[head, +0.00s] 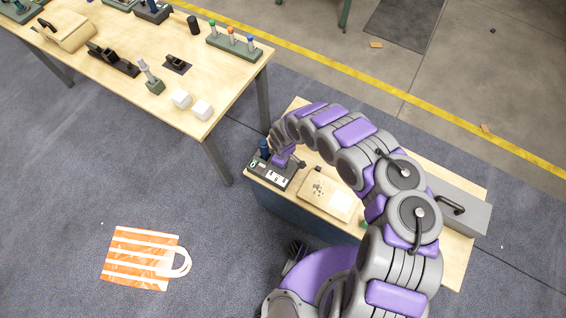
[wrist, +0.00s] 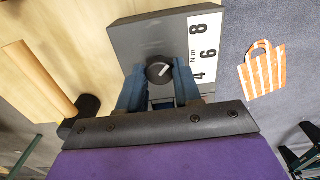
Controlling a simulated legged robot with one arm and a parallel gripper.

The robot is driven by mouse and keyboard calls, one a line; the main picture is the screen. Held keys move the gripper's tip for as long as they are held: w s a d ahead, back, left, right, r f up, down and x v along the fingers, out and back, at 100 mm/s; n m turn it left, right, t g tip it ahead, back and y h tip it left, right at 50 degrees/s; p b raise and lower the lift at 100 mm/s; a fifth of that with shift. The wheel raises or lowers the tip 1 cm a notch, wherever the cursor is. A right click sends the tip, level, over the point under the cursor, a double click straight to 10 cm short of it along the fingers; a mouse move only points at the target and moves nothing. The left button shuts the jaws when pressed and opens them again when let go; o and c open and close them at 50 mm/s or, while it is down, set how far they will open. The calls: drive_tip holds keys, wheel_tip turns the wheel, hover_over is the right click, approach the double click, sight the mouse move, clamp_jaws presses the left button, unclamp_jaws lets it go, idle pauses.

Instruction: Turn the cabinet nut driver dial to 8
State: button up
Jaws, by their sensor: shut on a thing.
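The nut driver tester is a dark grey box (head: 270,174) on the near wooden bench, with a white scale strip along one side. In the wrist view the box (wrist: 150,38) shows the scale (wrist: 206,50) with 8, 6, 4 and Nm. A round black dial (wrist: 155,67) with a white pointer line sits beside the scale. The pointer slants toward the scale, roughly toward the 6; the exact reading is unclear. My gripper (wrist: 158,84) is shut on the dial, a blue finger on each side. In the head view my gripper (head: 284,158) reaches down onto the box.
A light wooden block (head: 328,194) and a grey case (head: 460,209) stand on the near bench (head: 455,262). A long table (head: 130,95) with tools and white cubes is at upper left. An orange striped bag (head: 140,258) lies on the otherwise clear carpet.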

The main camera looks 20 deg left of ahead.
drive_tip(key=o, duration=1)
drive_tip(key=shift+o, duration=0.2)
wheel_tip(320, 180, up, 17)
drive_tip(key=p, duration=0.6)
drive_tip(key=shift+p, duration=0.35)
drive_tip(key=shift+w+r, duration=0.1)
